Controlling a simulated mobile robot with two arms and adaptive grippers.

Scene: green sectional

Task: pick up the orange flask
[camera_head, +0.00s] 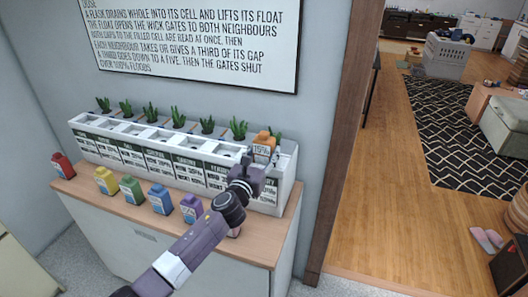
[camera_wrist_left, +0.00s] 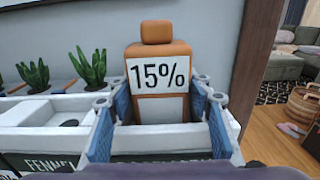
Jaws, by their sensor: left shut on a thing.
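The orange flask (camera_head: 264,141) has a white label reading 15%. It is at the right end of the white planter box (camera_head: 256,203), at the height of the box's top. In the left wrist view the flask (camera_wrist_left: 158,50) stands upright between the two blue fingers of my left gripper (camera_wrist_left: 160,125). The left gripper (camera_head: 250,174) is shut on the flask. Whether the flask's base touches the box is hidden. My right gripper is not in view.
Red (camera_head: 62,166), yellow (camera_head: 107,180), green (camera_head: 131,190), blue (camera_head: 160,198) and purple (camera_head: 191,208) flasks stand along the cabinet top (camera_head: 250,244). Several small plants line the box's back. A sign (camera_head: 190,40) hangs above. A brown door frame (camera_head: 345,130) is on the right.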

